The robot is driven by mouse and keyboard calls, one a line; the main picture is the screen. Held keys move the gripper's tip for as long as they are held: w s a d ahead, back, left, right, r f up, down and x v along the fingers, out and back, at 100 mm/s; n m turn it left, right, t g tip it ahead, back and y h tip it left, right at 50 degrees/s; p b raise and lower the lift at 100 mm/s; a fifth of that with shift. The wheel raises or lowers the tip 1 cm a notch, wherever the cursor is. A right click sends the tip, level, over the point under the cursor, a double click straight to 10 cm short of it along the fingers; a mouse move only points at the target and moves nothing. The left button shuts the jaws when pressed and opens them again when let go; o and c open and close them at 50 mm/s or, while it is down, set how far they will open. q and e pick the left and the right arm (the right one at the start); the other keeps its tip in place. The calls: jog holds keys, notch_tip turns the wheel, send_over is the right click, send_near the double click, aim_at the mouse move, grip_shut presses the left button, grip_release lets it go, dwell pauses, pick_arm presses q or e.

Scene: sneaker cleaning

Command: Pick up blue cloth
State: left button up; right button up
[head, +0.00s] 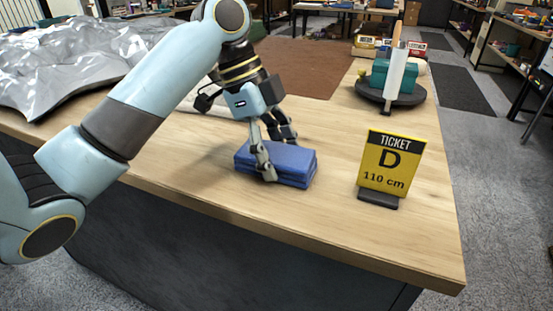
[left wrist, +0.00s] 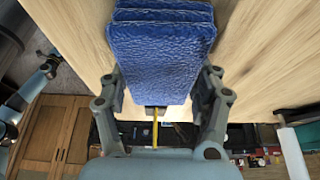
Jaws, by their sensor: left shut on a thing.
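The blue cloth (head: 292,163) is a folded, layered block on the wooden table, near its front edge in the head view. My left gripper (head: 272,160) comes down from above onto its left part, with one finger on the near side and the other behind. In the left wrist view the cloth (left wrist: 162,55) sits between the two fingers of the left gripper (left wrist: 160,95), which are closed against its sides. I cannot tell whether the cloth is clear of the table. My right gripper is not in view.
A yellow ticket sign (head: 391,163) stands to the right of the cloth. A round dark stand (head: 390,93) with a teal item is behind it. Crumpled silver sheeting (head: 75,60) covers the table's left. Bare wooden table (head: 335,215) lies around the cloth.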

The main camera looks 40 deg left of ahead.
aim_at(289, 157)
pick_arm(q)
jog(key=shift+r, duration=0.45)
jog(key=r, duration=0.1)
jog(key=r+p, duration=0.1)
jog(key=r, duration=0.2)
jog(key=shift+s+d+p, duration=0.15)
jog(key=shift+d+p, duration=0.1)
jog(key=shift+p, duration=0.1)
jog(key=s+d+r+p, duration=0.6)
jog(key=d+p, duration=0.3)
jog(key=p, duration=0.3)
jog(key=shift+s+d, duration=0.1)
